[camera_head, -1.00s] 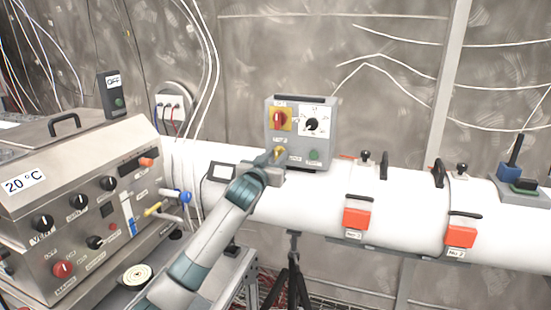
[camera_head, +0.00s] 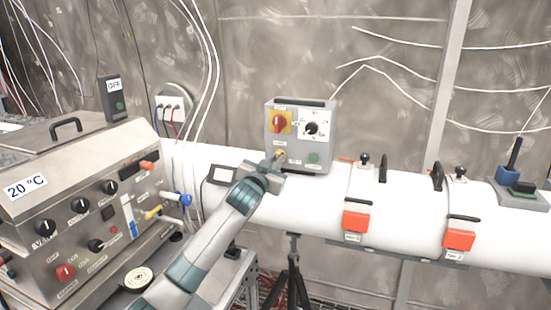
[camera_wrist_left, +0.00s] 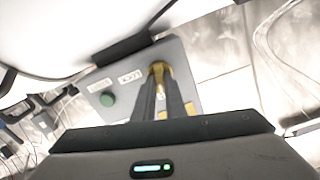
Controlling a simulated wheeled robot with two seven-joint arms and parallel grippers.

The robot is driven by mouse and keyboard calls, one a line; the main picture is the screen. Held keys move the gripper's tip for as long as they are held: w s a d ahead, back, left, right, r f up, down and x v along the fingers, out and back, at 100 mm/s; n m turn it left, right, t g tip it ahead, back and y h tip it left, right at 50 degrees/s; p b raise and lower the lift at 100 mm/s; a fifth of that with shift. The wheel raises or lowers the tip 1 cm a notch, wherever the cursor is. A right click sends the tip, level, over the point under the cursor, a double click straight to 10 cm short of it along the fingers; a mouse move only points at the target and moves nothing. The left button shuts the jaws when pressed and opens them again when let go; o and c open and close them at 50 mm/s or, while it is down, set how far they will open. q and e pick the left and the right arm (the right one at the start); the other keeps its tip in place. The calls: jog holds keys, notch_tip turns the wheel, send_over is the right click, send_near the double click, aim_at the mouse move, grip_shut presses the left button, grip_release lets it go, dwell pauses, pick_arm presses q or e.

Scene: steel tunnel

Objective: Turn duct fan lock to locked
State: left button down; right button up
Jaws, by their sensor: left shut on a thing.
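The duct fan control box (camera_head: 325,125) is a grey box on the white duct. Its brass-yellow lock (camera_head: 280,153) sits low on the left of the front face, below a red rotary switch on a yellow plate (camera_head: 279,122). My left gripper (camera_head: 277,160) reaches the lock from the front and is shut on it. In the left wrist view the two dark fingers (camera_wrist_left: 158,90) close around the brass lock (camera_wrist_left: 157,68); the fingers partly hide it, and I cannot read its position. My right gripper is not in view.
A black dial on a white plate (camera_head: 312,129) and a green button (camera_head: 313,157) are close by on the box. The steel machine (camera_head: 90,200) stands at the left. Red-latched clamps (camera_head: 356,220) sit on the duct at right.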

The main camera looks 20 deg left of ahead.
pick_arm(q)
jog(key=m+p, duration=0.1)
jog(key=m, duration=0.2)
jog(key=shift+r+m+p, duration=0.15)
jog(key=shift+m+p, duration=0.15)
jog(key=shift+p, duration=0.05)
jog(key=m+p, duration=0.2)
jog(key=m, duration=0.2)
jog(key=shift+d+m, duration=0.1)
jog(key=shift+m, duration=0.2)
jog(key=shift+f+m+p, duration=0.2)
jog(key=shift+m+p, duration=0.6)
jog(key=shift+m, duration=0.95)
jog(key=shift+f+m+p, duration=0.15)
jog(key=shift+m+p, duration=0.6)
jog(key=shift+m, duration=1)
jog(key=c, duration=1.8)
grip_release()
jog(key=shift+d, duration=0.1)
jog(key=shift+s, duration=0.1)
